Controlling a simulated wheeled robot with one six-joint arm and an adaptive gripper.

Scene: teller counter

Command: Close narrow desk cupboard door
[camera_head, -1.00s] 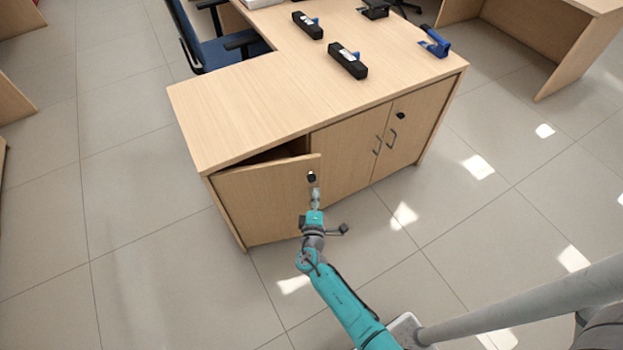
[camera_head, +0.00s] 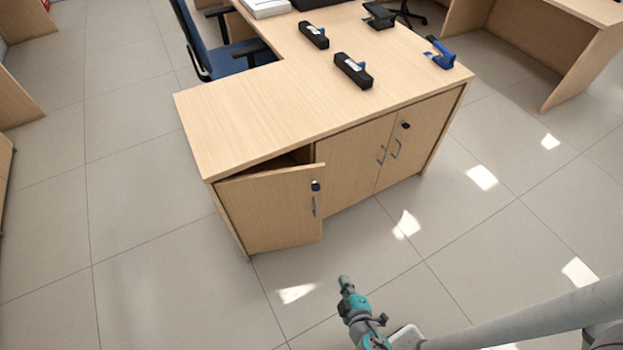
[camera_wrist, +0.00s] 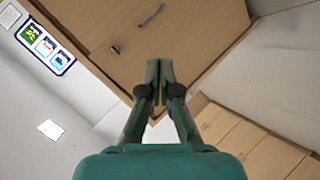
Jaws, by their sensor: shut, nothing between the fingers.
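The narrow cupboard door (camera_head: 270,212) is at the left of the desk front in the head view. It stands ajar, hinged at its left side, with a dark gap showing above it. It has a black lock (camera_head: 315,185) and a thin vertical handle (camera_head: 314,206) near its right edge. My gripper (camera_head: 345,283) is below and to the right of the door, apart from it, over the floor. Its fingers are together and empty. In the wrist view my gripper (camera_wrist: 160,68) shows against wooden panels.
The closed double doors (camera_head: 370,155) with two handles are right of the narrow door. The desk top (camera_head: 260,120) carries black stamp-like items (camera_head: 353,71) and a blue stapler-like tool (camera_head: 440,54). A blue chair (camera_head: 225,50) stands behind. The tiled floor in front is clear.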

